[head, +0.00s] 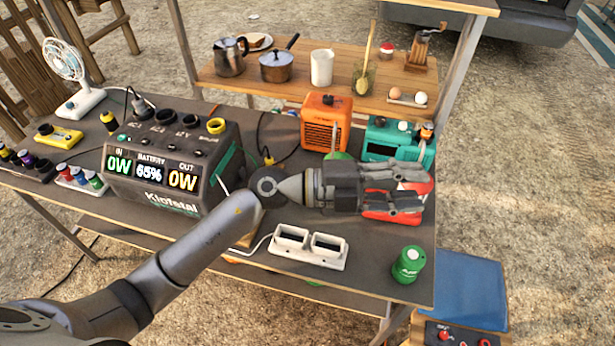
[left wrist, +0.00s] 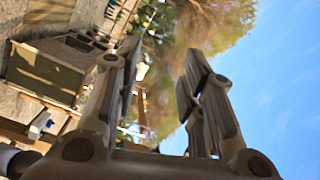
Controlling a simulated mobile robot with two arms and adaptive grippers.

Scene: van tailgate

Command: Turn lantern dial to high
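I cannot single out the lantern or its dial for certain. My left gripper (head: 416,192) reaches across the table's right part, pointing right. In the left wrist view its two fingers (left wrist: 160,62) are apart with nothing between them. A red thing (head: 428,184) shows around and behind the fingers; most of it is hidden, and contact cannot be told. A teal box (head: 380,137) with knobs on top stands just behind the gripper. An orange box (head: 322,122) with a grille stands to its left. My right gripper is not in view.
A dark power station (head: 172,165) stands left on the table. A white double socket (head: 307,247) and a green can (head: 409,264) are in front of the gripper. A wooden shelf (head: 290,95) with pots stands behind. A blue-topped box (head: 470,285) stands at the right.

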